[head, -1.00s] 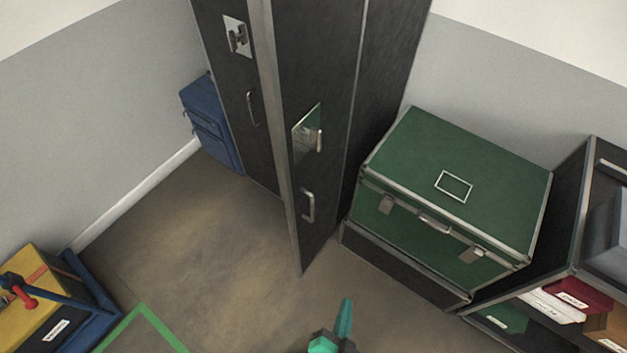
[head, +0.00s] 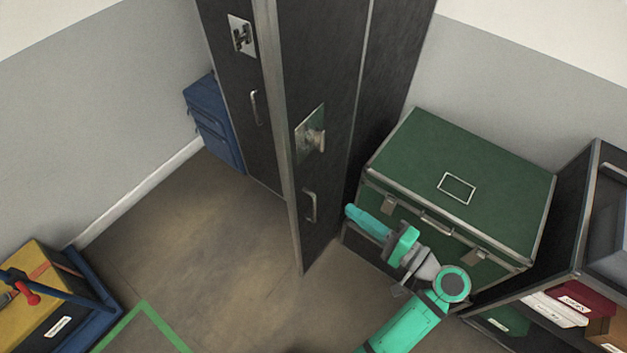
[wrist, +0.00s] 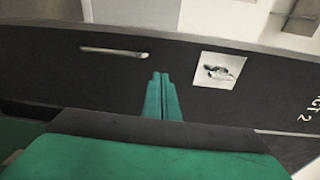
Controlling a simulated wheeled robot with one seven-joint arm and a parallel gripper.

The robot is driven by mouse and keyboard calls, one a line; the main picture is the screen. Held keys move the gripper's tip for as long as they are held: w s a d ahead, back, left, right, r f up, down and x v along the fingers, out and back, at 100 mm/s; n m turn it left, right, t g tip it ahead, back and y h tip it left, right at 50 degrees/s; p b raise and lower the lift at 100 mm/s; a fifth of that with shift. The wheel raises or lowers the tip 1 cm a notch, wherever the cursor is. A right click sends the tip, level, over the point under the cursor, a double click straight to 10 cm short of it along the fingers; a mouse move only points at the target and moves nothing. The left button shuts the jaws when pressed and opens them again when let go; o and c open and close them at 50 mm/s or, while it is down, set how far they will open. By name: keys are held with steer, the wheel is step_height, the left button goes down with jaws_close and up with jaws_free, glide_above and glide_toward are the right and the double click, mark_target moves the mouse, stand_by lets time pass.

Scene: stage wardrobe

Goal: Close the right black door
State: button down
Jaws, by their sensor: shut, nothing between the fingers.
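The right black door (head: 335,75) of the tall black cabinet stands swung open, its free edge toward me. Its outer face shows a metal bar handle (head: 310,206) and a latch plate (head: 311,132). My green gripper (head: 350,210) is shut and empty, just right of the door's face, its tips pointing left toward the door. In the wrist view, the shut fingers (wrist: 160,78) point at the dark door face, between the handle (wrist: 113,52) and the plate (wrist: 218,70). I cannot tell whether the tips touch the door. The left black door (head: 235,85) is shut.
A black shelf unit (head: 585,230) is at far right. A blue case (head: 212,120) stands left of the cabinet. Floor (head: 220,240) left of the open door is clear.

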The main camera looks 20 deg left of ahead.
step_height(320, 180, up, 3)
steer(key=n+g+y, duration=0.1)
steer(key=n+g, duration=0.1)
glide_toward(302, 174)
steer(key=x, duration=0.5)
steer(key=shift+a+f, duration=0.15)
steer(key=shift+f, duration=0.1)
steer(key=shift+w+a, duration=0.15)
steer(key=shift+a, duration=0.35)
steer(key=shift+w+t, duration=0.1)
steer(key=shift+t, duration=0.2)
